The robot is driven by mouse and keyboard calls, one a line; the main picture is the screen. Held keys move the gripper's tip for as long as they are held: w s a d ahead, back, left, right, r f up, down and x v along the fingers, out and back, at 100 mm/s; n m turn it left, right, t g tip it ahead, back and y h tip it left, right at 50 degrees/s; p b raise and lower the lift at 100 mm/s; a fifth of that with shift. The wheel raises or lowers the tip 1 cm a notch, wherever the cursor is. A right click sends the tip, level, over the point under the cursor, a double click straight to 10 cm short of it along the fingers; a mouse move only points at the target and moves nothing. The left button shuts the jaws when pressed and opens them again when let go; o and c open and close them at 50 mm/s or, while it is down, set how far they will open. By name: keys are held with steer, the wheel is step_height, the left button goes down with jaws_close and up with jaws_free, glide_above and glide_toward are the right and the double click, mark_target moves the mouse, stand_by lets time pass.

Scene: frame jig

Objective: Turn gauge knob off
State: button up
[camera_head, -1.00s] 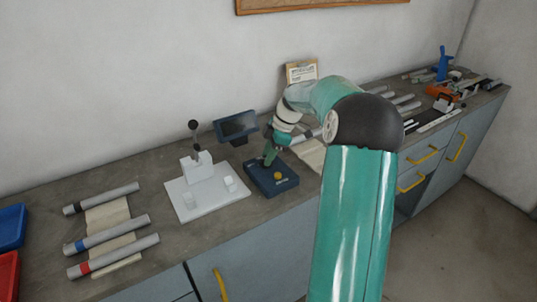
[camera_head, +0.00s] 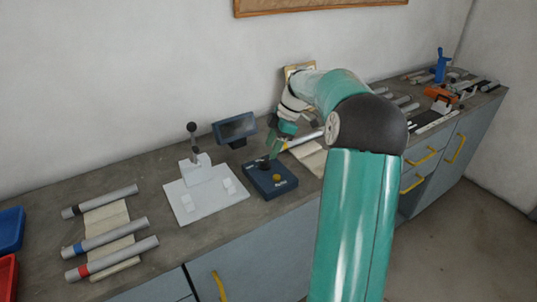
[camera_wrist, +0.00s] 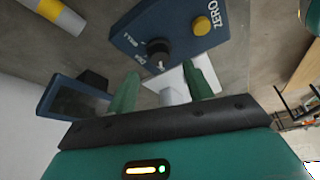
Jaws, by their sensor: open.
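The gauge is a dark blue box (camera_head: 283,188) on the bench, with a black knob (camera_head: 265,164) and a yellow button (camera_head: 276,177). In the wrist view the box (camera_wrist: 135,30) is upside down; its black knob (camera_wrist: 157,50) shows a pale pointer mark, and the yellow button (camera_wrist: 202,25) sits by the word ZERO. My gripper (camera_head: 274,150) is above and just to the right of the knob in the head view. In the wrist view its green fingers (camera_wrist: 163,82) are apart, with nothing between them and the knob beyond their tips.
A dark display (camera_head: 236,128) stands behind the box. A white stand (camera_head: 196,174) with a black-knobbed lever is left of it. Several grey tubes (camera_head: 110,240) lie at the left. Tubes, paper and tools lie to the right. Bare bench shows in front of the box.

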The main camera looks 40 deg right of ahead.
steer(key=v, duration=0.9)
steer(key=s+a+r+m+h, duration=0.2)
steer(key=s+a+m, duration=0.15)
steer(key=a, duration=0.75)
steer(key=s+a+r+m+h, duration=0.2)
steer(key=s+a+r, duration=0.15)
steer(key=a, duration=0.75)
steer(key=s+a+f+m+t, duration=0.1)
steer(key=s+a+f+m, duration=0.2)
steer(key=s+a, duration=0.2)
steer(key=s+a+f+m+t, duration=0.2)
steer(key=s+a+f+m, duration=0.2)
steer(key=s, duration=0.8)
steer(key=shift+a+t, duration=0.3)
steer(key=shift+a, duration=0.3)
steer(key=shift+m, duration=0.25)
